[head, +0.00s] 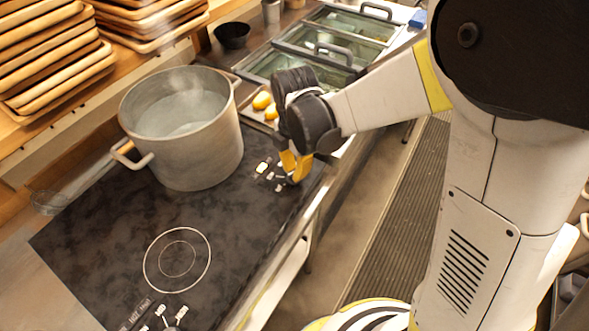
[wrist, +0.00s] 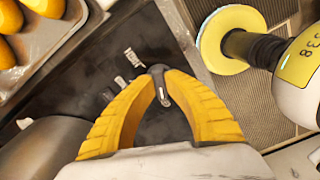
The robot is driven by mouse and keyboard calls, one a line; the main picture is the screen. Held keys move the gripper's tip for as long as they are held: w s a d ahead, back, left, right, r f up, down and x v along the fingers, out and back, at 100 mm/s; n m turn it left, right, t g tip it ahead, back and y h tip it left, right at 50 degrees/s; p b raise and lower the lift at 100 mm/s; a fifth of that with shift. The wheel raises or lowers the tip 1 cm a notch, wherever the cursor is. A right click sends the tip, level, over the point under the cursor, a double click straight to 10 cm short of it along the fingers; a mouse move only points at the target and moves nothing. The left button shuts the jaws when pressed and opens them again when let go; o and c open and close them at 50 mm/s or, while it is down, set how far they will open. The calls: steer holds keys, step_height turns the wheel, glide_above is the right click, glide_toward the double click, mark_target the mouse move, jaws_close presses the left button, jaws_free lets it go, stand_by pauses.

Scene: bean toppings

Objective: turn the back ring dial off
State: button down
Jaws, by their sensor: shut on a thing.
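My gripper (head: 296,168) is low over the black cooktop (head: 100,235), at the controls beside the back ring. In the wrist view its yellow fingers (wrist: 160,82) close on a small grey dial (wrist: 161,90), which shows between the fingertips. The dial is mostly hidden by the fingers in the head view. A large steaming metal pot (head: 183,130) stands on the back ring and covers it. White markings (head: 262,168) lie beside the gripper. The dial's exact setting cannot be read.
The front ring (head: 177,260) is bare, with its own controls (head: 170,315) near the front edge. Behind my gripper is a tray of yellow items (head: 262,101). Stacked wooden trays (head: 50,60) stand at the back left. A floor strip (head: 400,210) lies right of the counter.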

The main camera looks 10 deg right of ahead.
steer(key=c, duration=1.4)
jaws_free()
step_height(320, 180, up, 12)
steer(key=s+d+r+m+t, duration=0.1)
steer(key=s+d+m+t, duration=0.1)
steer(key=m, duration=0.6)
steer(key=s+d+r+m+t, duration=0.1)
steer(key=s+d+m+t, duration=0.1)
steer(key=s+d+m, duration=0.3)
steer(key=s+d+r+m+t, duration=0.1)
steer(key=s+d+m+t, duration=0.2)
steer(key=d+m, duration=0.3)
steer(key=shift+s+d+r+m, duration=0.1)
steer(key=shift+s+m, duration=0.05)
steer(key=shift+m, duration=0.7)
steer(key=shift+s+d+f+m, duration=0.1)
steer(key=shift+d+m, duration=0.05)
steer(key=shift+m, duration=0.65)
steer(key=shift+s+d+r+m, duration=0.1)
steer(key=shift+s+m, duration=0.05)
steer(key=shift+m, duration=0.7)
